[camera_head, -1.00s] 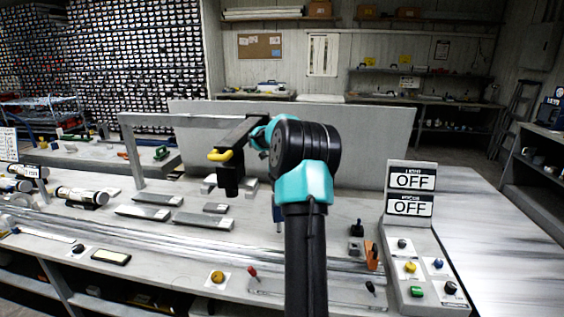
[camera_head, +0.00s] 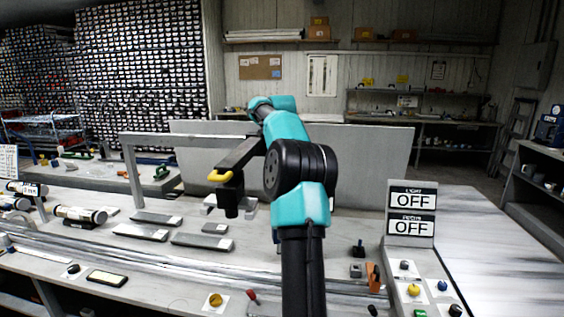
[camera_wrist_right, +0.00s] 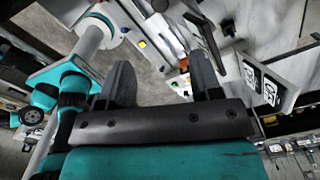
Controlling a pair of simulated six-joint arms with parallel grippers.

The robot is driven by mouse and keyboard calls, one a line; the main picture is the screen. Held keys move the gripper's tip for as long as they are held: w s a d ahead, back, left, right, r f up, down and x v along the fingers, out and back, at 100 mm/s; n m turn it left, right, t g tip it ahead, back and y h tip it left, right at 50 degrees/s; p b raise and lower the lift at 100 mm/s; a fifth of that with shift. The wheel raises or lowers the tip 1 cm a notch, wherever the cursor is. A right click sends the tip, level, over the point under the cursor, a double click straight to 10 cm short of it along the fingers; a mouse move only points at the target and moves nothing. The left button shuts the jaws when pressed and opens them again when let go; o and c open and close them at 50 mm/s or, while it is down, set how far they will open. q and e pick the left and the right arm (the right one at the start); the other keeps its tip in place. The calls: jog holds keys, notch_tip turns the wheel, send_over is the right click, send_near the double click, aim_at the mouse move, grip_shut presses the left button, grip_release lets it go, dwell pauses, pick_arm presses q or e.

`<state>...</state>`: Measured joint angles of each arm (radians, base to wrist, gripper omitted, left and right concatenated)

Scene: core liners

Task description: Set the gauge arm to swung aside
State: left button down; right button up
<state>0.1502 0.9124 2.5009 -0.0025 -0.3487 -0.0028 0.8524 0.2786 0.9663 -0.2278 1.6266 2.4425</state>
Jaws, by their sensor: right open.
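The gauge arm (camera_head: 240,155) is a dark bar in the head view, left of my right arm. It reaches toward me from the grey overhead frame and has a yellow grip (camera_head: 220,176) and a dark block (camera_head: 229,197) hanging at its near end. My right arm crosses in front of its right side and hides what lies behind. My right gripper (camera_wrist_right: 162,85) shows in the right wrist view with its two dark fingers apart and nothing held between them. I cannot make out its fingers in the head view. My left gripper is in no view.
A grey frame (camera_head: 130,155) spans the bench, with flat grey pieces (camera_head: 140,232) below it. A switch panel (camera_head: 412,210) with two OFF signs stands to the right; it also shows in the wrist view (camera_wrist_right: 262,80). Knobs line the bench's near edge.

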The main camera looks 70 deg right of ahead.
jog(key=shift+r, duration=0.25)
jog(key=shift+c, duration=0.4)
